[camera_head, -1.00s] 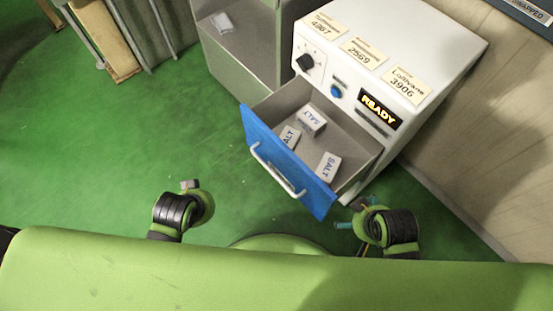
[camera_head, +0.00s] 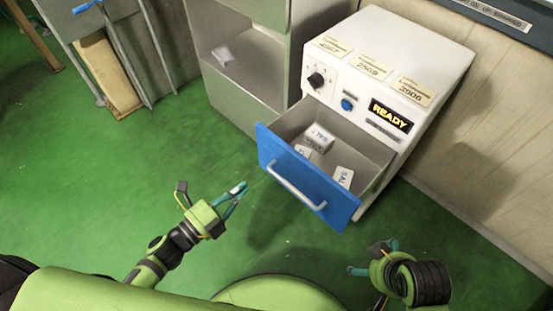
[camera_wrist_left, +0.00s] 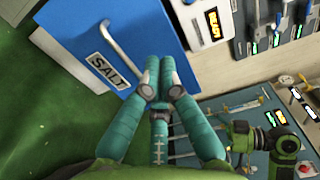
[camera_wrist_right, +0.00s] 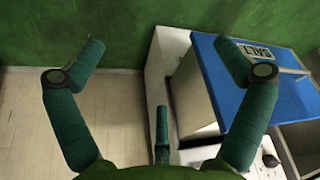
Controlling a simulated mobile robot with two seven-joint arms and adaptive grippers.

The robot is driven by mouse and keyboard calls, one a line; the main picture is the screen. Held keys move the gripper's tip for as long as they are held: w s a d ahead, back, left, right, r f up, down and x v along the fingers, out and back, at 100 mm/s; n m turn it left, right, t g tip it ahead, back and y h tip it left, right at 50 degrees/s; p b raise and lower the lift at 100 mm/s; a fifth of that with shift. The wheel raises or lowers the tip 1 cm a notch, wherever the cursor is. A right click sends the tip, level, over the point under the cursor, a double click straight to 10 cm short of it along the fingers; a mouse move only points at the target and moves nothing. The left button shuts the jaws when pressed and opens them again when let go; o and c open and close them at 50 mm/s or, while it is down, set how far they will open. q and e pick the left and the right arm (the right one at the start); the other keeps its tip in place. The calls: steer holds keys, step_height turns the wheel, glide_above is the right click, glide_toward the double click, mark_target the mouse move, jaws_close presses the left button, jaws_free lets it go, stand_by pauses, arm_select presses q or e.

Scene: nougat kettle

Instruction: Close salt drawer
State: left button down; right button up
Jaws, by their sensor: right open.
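The salt drawer (camera_head: 315,190) is pulled out of the white machine (camera_head: 400,65). It has a blue front, a silver handle (camera_head: 296,186) and salt packets (camera_head: 320,138) inside. My left gripper (camera_head: 240,189) is just left of the drawer front, apart from it in the head view. In the left wrist view its fingertips (camera_wrist_left: 160,64) are together, with the SALT label (camera_wrist_left: 108,70) and handle (camera_wrist_left: 121,42) beyond. My right gripper (camera_head: 362,262) is low, to the right and nearer me than the drawer. In the right wrist view its fingers (camera_wrist_right: 160,52) are wide apart and empty, near the blue front (camera_wrist_right: 238,85).
A grey cabinet (camera_head: 235,95) with an open compartment stands left of the machine. A pale wall (camera_head: 490,150) is on the right. The green floor (camera_head: 110,200) left of the drawer is clear. A tool panel (camera_wrist_left: 245,110) shows in the left wrist view.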

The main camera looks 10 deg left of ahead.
arm_select(q)
glide_toward(285, 150)
steer(key=b+x, duration=0.2)
steer(key=x, duration=0.4)
steer(key=shift+w+d+f, duration=0.1)
steer(key=shift+d, duration=0.05)
steer(key=shift+w+d, duration=0.2)
steer(key=shift+w, duration=0.1)
arm_select(e)
steer(key=w+a+r+t+y, duration=0.1)
steer(key=w+a+r+t, duration=0.2)
steer(key=w+r+t, duration=0.2)
steer(key=shift+w+n, duration=0.3)
steer(key=shift+w, duration=1.3)
steer(key=shift+r, duration=0.1)
